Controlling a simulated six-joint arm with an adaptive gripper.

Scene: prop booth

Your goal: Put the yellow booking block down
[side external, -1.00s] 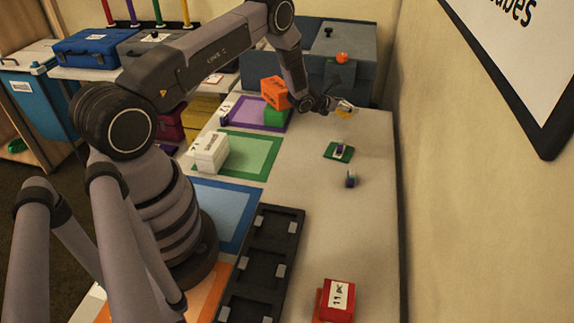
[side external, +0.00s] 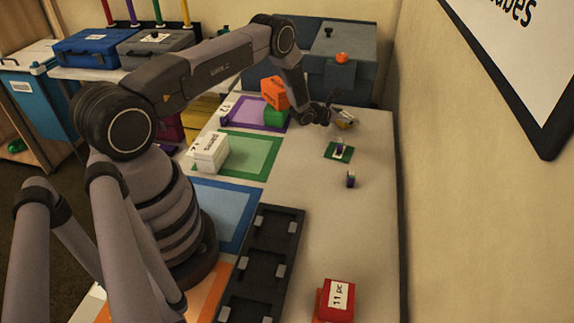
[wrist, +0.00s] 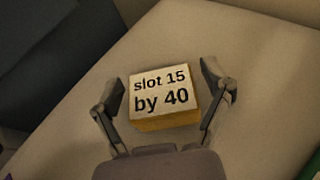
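The yellow booking block (wrist: 166,124) has a pale top label reading "slot 15 by 40". In the wrist view it sits between the two fingers of my gripper (wrist: 158,80), with a gap on each side, and looks to be resting on the pale tabletop (wrist: 245,60). My gripper is open around it. In the side view my gripper (side external: 340,118) is low over the far right part of the table. The block (side external: 346,125) is small there and partly hidden by the fingers.
An orange block (side external: 274,91) leans on a green block (side external: 276,118) on the purple-framed mat (side external: 246,112), left of my gripper. A small green piece (side external: 338,153) and a small purple piece (side external: 351,180) lie nearer. A black tray (side external: 262,262) and red box (side external: 337,298) stand in front.

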